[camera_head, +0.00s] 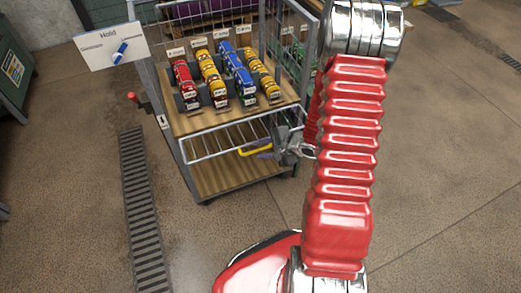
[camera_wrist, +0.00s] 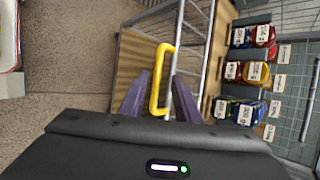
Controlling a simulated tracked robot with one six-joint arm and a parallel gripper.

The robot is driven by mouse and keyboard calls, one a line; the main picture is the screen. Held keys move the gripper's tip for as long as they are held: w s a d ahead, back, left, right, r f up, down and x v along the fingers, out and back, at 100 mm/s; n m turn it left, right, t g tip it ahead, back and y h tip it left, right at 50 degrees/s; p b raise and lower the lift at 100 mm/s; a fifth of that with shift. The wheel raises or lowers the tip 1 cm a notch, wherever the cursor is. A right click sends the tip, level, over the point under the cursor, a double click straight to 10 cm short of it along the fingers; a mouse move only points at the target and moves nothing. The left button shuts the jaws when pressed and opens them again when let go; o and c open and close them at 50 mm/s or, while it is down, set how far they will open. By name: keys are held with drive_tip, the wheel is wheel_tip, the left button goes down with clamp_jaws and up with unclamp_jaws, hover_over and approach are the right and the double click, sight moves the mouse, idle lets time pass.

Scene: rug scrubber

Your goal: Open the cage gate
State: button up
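The cage (camera_head: 181,152) is a metal-framed cart with wire sides and a wooden shelf. Its gate (camera_head: 215,143) is a wire grid at the front, just below the shelf edge; I cannot tell how far it is swung. A yellow handle (camera_head: 256,151) sits on the gate and also shows in the wrist view (camera_wrist: 157,80). My gripper (camera_head: 268,151) is at the handle, at the cage's front right. In the wrist view my gripper's purple fingers (camera_wrist: 160,85) are apart, with the handle between them; a gap shows and no firm grip is visible.
A white sign with a blue knob (camera_head: 121,50) and a red-tipped lever (camera_head: 133,98) are at the cage's left. A drain grate (camera_head: 141,210) runs along the floor. The floor in front is clear.

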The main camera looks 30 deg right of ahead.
drive_tip(key=shift+s+d+r, duration=0.25)
drive_tip(key=shift+r, duration=0.15)
drive_tip(key=v, duration=1.2)
drive_tip(key=shift+s+r, duration=0.2)
drive_tip(key=shift+s, duration=0.05)
